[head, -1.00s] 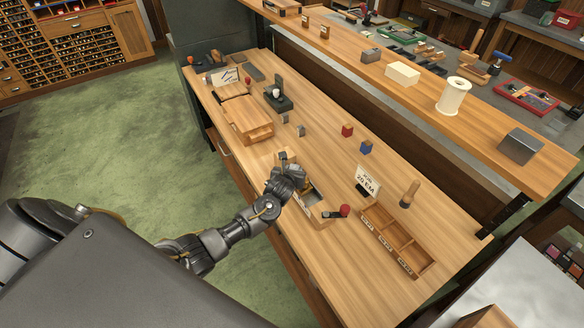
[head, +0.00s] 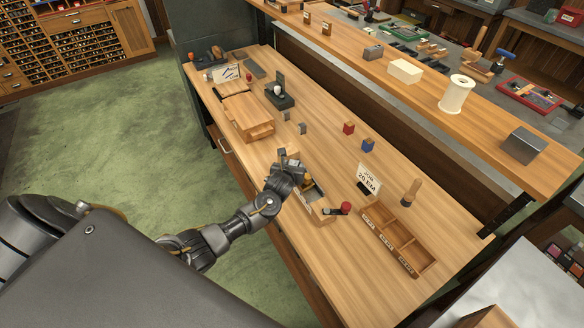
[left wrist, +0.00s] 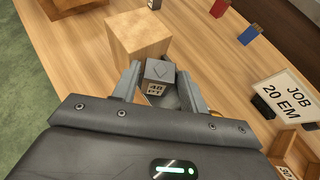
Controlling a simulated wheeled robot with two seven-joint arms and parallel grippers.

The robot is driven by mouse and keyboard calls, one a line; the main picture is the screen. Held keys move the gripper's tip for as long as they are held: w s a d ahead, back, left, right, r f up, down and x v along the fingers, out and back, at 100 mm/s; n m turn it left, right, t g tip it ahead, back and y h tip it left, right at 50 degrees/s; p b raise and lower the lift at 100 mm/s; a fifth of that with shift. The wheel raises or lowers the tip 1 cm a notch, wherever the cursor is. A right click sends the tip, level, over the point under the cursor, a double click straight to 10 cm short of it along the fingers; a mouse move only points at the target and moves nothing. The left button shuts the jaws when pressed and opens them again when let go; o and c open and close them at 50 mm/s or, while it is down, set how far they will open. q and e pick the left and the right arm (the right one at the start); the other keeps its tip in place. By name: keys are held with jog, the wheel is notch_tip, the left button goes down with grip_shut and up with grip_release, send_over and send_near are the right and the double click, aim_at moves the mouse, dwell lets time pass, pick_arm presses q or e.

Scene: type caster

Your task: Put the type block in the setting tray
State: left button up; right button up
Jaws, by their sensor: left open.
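A small grey block (left wrist: 158,72) with a pale, dark-lettered label sits between the fingers of my left gripper (left wrist: 160,88) in the left wrist view; it looks like the type block. The fingers are open around it, and I cannot tell whether they touch it. In the head view my left gripper (head: 288,160) is over the bench, at the far end of a wooden holder (head: 318,212) with a red-knobbed lever. A wooden tray (head: 428,268) with three labelled compartments, apparently the setting tray, lies to the right. My right gripper is not in view.
A plain wooden block (left wrist: 138,35) stands just beyond the fingers. A "JOB 20 EM" card (head: 368,180) stands behind the tray, with a wooden-handled brush (head: 410,192) nearby. Red (head: 348,128) and blue (head: 367,145) blocks stand farther back. A raised shelf (head: 440,120) borders the bench.

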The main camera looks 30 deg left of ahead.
pick_arm(q)
jog(key=shift+r, duration=0.35)
jog(key=shift+s+d, duration=0.1)
jog(key=shift+s, duration=0.3)
jog(key=v, duration=1.1)
